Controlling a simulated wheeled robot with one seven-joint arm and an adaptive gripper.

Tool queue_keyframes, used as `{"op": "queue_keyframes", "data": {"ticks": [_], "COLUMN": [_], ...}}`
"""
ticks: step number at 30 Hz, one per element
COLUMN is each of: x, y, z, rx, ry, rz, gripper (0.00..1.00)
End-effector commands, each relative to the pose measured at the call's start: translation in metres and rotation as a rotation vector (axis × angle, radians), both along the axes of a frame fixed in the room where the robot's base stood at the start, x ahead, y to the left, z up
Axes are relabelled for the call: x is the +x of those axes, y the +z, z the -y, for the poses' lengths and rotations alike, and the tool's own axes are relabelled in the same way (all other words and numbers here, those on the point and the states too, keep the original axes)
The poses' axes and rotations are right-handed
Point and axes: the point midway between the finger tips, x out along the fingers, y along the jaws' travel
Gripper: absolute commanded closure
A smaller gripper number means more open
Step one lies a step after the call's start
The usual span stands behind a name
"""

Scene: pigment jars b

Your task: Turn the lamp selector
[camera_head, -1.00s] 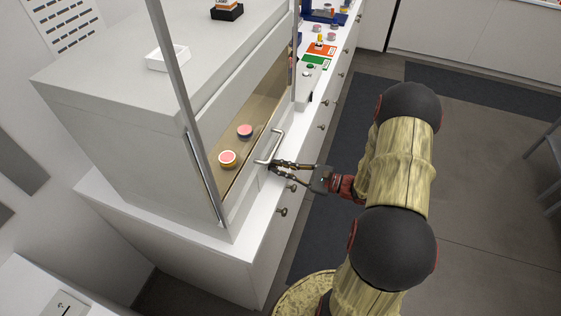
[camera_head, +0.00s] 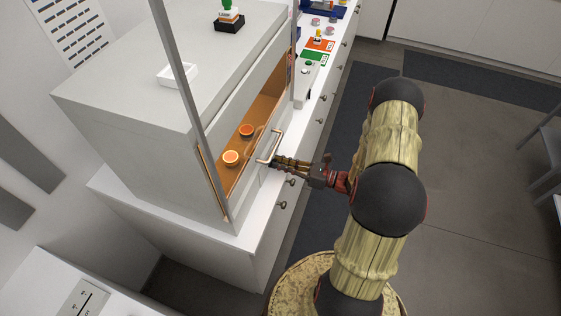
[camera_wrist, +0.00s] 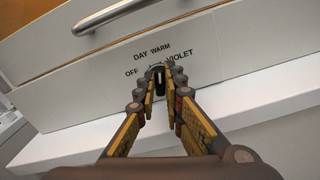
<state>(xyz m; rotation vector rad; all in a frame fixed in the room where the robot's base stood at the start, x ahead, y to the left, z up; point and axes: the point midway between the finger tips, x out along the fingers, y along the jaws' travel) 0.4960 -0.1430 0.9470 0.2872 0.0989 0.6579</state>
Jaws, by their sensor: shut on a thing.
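The lamp selector is a small dark knob (camera_wrist: 158,74) on the pale front panel of the light cabinet (camera_head: 125,165). Labels OFF, DAY, WARM and VIOLET (camera_wrist: 180,55) are printed in an arc around it in the wrist view. My gripper (camera_wrist: 160,88) is shut on the knob, one fingertip on each side. The fingers hide part of the knob, so its pointer is hard to read. In the head view my gripper (camera_head: 277,162) reaches the panel from the right, below the handle (camera_head: 275,146). The cabinet interior glows orange.
Two jars (camera_head: 231,158) (camera_head: 246,131) stand inside the cabinet behind the raised sash. A white tray (camera_head: 178,74) and a small potted cactus (camera_head: 229,17) sit on top. Coloured mats (camera_head: 320,44) lie along the counter beyond.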

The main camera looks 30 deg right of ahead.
Motion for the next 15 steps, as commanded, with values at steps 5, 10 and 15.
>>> {"op": "queue_keyframes", "data": {"ticks": [5, 10, 15], "x": [-0.0001, 0.0, 0.0001], "y": [-0.0004, -0.0008, -0.0009], "z": [0.0, 0.0002, 0.0003], "rx": [0.031, 0.04, 0.041], "ry": [-0.001, -0.001, -0.001], "rz": [-0.026, -0.033, -0.034], "gripper": [1.0, 1.0, 1.0]}}
